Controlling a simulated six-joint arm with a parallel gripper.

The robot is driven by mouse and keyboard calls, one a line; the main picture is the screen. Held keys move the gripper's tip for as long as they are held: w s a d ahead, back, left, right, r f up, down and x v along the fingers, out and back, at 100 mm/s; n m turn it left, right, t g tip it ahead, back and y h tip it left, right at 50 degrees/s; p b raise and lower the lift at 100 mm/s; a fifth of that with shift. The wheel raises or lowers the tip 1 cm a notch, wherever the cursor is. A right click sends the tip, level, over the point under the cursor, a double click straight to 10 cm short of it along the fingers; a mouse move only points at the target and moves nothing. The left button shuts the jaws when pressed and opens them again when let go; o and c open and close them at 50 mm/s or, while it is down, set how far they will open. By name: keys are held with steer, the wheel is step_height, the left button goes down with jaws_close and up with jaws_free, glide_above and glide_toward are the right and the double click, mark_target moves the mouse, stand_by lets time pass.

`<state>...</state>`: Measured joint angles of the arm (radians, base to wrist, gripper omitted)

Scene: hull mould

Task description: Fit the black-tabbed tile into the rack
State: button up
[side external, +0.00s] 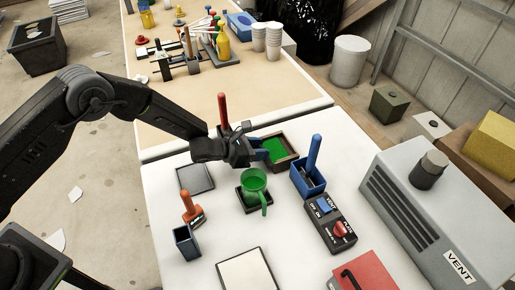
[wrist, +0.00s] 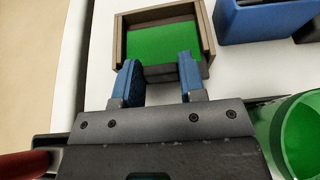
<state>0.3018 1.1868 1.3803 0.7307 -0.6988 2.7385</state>
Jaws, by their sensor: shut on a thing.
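The rack (wrist: 207,38) is a brown wooden frame, seen at the top of the wrist view; it also shows in the side view (side external: 294,157). The tile (wrist: 160,42) is a flat green panel within the rack's outline; how deep it sits I cannot tell. A dark strip along its near edge, apparently the black tab (wrist: 161,70), lies between my blue fingertips. My gripper (wrist: 161,76) is shut on the tile at this edge. In the side view my gripper (side external: 258,153) is at the rack's left side and the tile (side external: 275,149) is partly hidden.
A green mug (side external: 254,185) stands on a dark coaster close to my gripper. A blue box (side external: 308,183) with a blue-handled tool is right of the rack. A red-handled tool (side external: 222,108) rises behind my wrist.

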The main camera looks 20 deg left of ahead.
steer(key=shift+w+d, duration=0.45)
steer(key=shift+d, duration=0.05)
steer(key=o, duration=1)
steer(key=v, duration=1.4)
steer(key=shift+w, duration=0.1)
steer(key=shift+r, duration=0.1)
